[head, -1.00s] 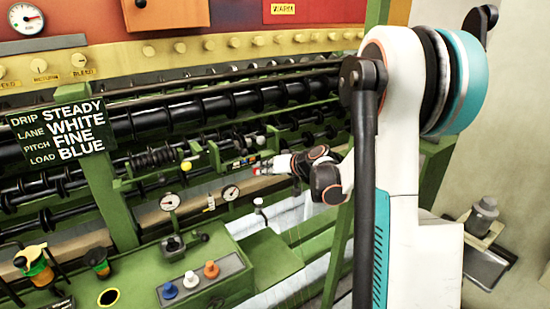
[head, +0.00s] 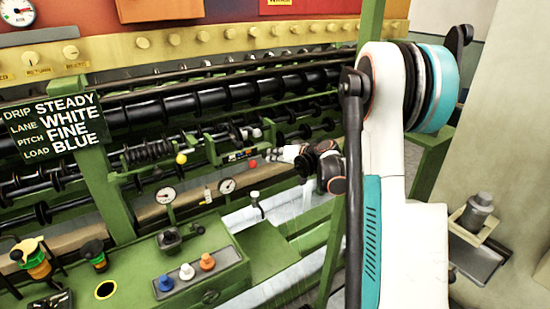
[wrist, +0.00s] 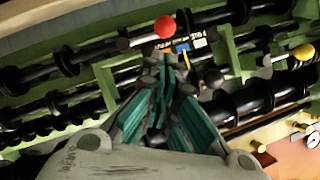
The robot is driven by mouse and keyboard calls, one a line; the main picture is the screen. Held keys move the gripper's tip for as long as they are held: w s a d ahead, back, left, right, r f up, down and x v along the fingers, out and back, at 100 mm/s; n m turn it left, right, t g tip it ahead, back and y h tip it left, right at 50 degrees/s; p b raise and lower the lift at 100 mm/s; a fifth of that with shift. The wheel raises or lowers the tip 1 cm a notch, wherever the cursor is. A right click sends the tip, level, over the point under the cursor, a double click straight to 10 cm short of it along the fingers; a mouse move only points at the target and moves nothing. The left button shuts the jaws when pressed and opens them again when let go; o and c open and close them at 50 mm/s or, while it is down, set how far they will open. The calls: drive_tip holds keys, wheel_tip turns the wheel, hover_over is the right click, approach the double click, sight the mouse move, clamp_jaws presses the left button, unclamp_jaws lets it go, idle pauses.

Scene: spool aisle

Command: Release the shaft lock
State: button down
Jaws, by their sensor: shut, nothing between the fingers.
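A red ball knob (head: 252,164) sits on the green rail in the middle of the spool machine. It also shows in the wrist view (wrist: 165,26), just beyond my fingertips. A small plate (head: 240,155) with tiny markings lies beside it. A yellow ball knob (head: 181,159) is on the rail to the left; in the wrist view it is at the right edge (wrist: 304,52). No label names the shaft lock legibly. My gripper (wrist: 170,72) is shut and empty, pointing at the plate. In the head view my gripper (head: 279,152) is right of the red knob, apart from it.
Black spooled shafts (head: 220,104) run above and below the rail. A green console (head: 205,262) with blue, white and orange knobs stands in front, with two gauges behind it. A sign (head: 55,127) reads STEADY, WHITE, FINE, BLUE. A green post stands beside my arm.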

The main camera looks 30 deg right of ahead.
sight(261, 156)
drive_tip(key=b+x, duration=0.1)
drive_tip(key=x, duration=0.6)
drive_tip(key=shift+s+a+f+n+h+b, duration=0.1)
drive_tip(key=shift+a+f+n+h+b, duration=0.3)
drive_tip(key=shift+n, duration=0.2)
idle(0.5)
wheel_tip(261, 156, down, 6)
drive_tip(key=n+h+b, duration=0.5)
drive_tip(key=n+b, duration=0.1)
drive_tip(key=shift+a+f+h, duration=0.15)
drive_tip(key=shift+a+h, duration=0.05)
drive_tip(key=shift+h, duration=0.1)
drive_tip(key=shift+f, duration=0.1)
idle(0.8)
